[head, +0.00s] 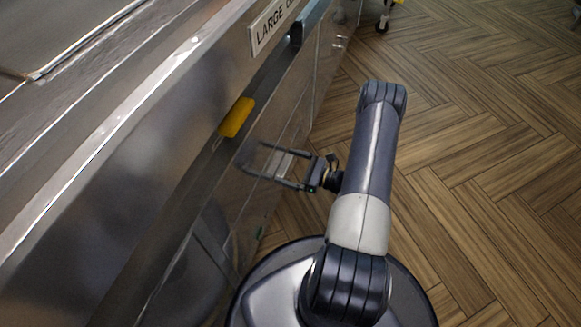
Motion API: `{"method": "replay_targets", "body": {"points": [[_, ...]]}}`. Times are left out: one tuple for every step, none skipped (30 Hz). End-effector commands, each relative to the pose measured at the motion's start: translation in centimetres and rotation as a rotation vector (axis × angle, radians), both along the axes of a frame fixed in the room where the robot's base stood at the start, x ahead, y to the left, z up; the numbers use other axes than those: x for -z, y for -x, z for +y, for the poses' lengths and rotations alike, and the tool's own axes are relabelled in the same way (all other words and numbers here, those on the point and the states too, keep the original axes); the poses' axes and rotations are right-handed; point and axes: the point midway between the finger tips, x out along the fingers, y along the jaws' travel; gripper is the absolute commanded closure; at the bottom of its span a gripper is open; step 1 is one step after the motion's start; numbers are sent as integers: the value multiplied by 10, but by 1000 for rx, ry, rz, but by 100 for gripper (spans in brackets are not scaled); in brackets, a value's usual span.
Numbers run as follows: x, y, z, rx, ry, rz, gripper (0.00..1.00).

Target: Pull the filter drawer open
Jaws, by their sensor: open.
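A long steel range front runs diagonally along the left in the head view. Its lower steel panels (165,283) lie below a dark ledge; I cannot tell which of them is the filter drawer, and no drawer there stands visibly open. My gripper (256,158) points left at the steel front, below and to the right of a yellow tab (236,117). Its two fingers are spread apart. A small pale piece shows between them; I cannot tell whether it is a handle, part of the gripper or a reflection. Whether the fingertips touch the panel is unclear.
The wooden floor (480,130) to the right is clear. A caster wheel (382,24) stands at the far top.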

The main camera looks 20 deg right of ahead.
Motion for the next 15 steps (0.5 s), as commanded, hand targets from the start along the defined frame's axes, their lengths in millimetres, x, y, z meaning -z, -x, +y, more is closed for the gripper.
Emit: {"method": "replay_targets", "body": {"points": [[0,0,0,0,0,0,0],[0,0,0,0,0,0,0],[0,0,0,0,0,0,0],[0,0,0,0,0,0,2],[0,0,0,0,0,0,4],[0,0,0,0,0,0,7],[0,0,0,0,0,0,10],[0,0,0,0,0,0,12],[0,0,0,0,0,0,16],[0,0,0,0,0,0,18],[0,0,0,0,0,0,20],[0,0,0,0,0,0,24],[0,0,0,0,0,0,26],[0,0,0,0,0,0,29],[0,0,0,0,0,0,32]]}}
